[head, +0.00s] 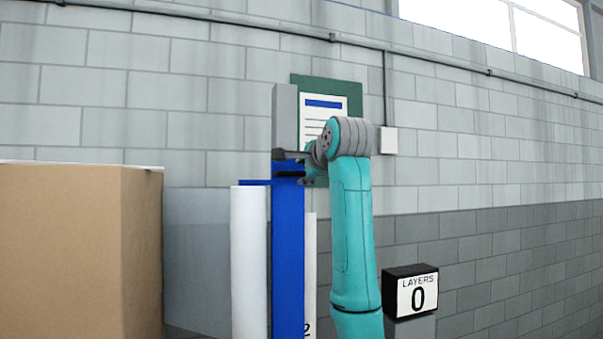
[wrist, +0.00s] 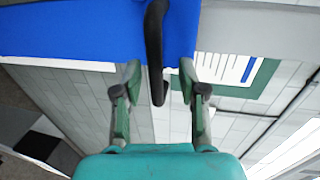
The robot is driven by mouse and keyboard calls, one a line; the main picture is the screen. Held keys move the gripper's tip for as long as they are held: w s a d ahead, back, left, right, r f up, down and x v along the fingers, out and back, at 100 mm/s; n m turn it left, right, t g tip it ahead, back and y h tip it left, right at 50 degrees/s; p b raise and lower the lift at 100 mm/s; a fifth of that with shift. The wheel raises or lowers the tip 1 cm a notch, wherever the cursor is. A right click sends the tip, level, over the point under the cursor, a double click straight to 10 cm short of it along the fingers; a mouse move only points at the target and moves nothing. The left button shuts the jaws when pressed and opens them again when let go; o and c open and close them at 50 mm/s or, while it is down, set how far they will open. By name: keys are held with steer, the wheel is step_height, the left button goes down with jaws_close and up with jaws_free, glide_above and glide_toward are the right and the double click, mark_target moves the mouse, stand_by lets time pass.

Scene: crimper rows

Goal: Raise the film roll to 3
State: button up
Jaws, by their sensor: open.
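The film roll (head: 248,260) is a tall white cylinder standing upright just left of a blue upright part (head: 288,250). A blue arm reaches over the roll's top. My gripper (head: 290,166) is at the top of the blue part, in front of a grey post. In the wrist view my gripper (wrist: 160,88) is open, with green fingers and dark pads. A black handle (wrist: 155,50) on the blue part hangs between the fingers, apart from both. A white strip (head: 310,280) right of the blue part shows part of a figure, perhaps 2; the rest is hidden.
A large cardboard box (head: 75,250) stands at the left. A black-framed sign (head: 412,292) reading LAYERS 0 is at the lower right. A green board (head: 354,90) with a paper hangs on the block wall behind.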

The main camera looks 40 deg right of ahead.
steer(key=v, duration=1)
